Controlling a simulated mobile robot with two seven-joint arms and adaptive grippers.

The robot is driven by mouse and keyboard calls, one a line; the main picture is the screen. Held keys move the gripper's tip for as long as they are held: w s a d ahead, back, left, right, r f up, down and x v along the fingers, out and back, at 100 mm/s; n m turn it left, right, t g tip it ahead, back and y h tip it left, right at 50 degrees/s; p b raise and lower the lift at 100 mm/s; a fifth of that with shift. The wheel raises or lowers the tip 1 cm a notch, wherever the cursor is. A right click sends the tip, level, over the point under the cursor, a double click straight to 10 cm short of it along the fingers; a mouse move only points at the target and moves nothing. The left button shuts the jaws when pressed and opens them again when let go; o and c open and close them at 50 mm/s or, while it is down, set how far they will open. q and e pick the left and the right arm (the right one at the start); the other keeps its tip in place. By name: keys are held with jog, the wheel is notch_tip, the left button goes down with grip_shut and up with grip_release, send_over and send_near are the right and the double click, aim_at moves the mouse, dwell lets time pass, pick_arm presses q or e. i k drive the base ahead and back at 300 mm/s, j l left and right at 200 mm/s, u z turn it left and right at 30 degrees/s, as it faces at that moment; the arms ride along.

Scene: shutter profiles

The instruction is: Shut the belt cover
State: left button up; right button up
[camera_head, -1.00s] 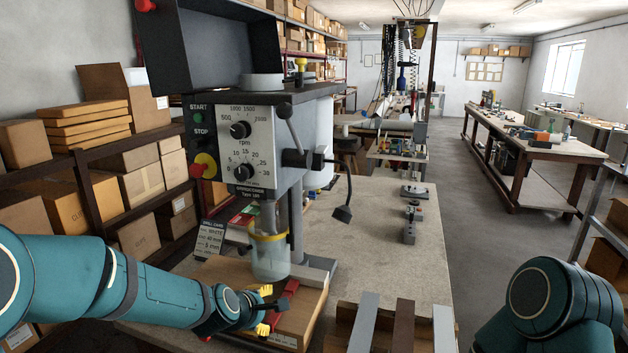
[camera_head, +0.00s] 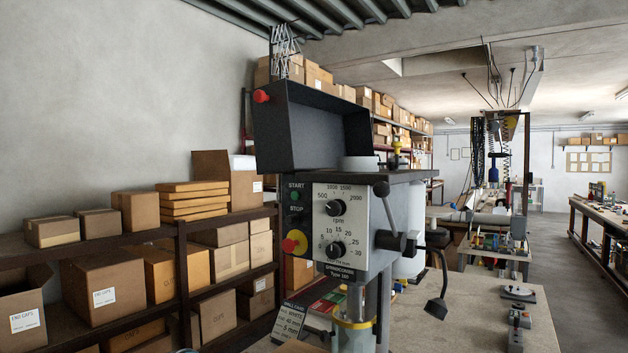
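The belt cover (camera_head: 318,128) is a dark grey open box-like lid on top of the drill press. It stands tilted up, its hollow inside facing me. A red knob (camera_head: 262,96) sticks out at its upper left. Below it, a light pulley (camera_head: 360,163) is exposed on top of the press head (camera_head: 340,225). The head carries dials, a green start button and a red and yellow stop button. Neither of my grippers is in this view.
Shelves with cardboard boxes (camera_head: 105,285) run along the left wall beside the press. A lever (camera_head: 388,205) and a lamp on a bent arm (camera_head: 437,300) project to the right of the head. The bench (camera_head: 470,315) lies behind.

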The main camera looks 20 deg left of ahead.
aim_at(297, 127)
jog(key=j+z, duration=0.2)
jog(key=z, duration=0.25)
jog(key=j+z, duration=0.2)
jog(key=z, duration=0.25)
jog(key=j+z, duration=0.25)
jog(key=j, duration=0.2)
jog(key=k+j+z, duration=0.25)
jog(key=j, duration=0.5)
jog(key=k+j+z, duration=0.15)
jog(key=j, duration=0.5)
jog(key=k+z, duration=0.05)
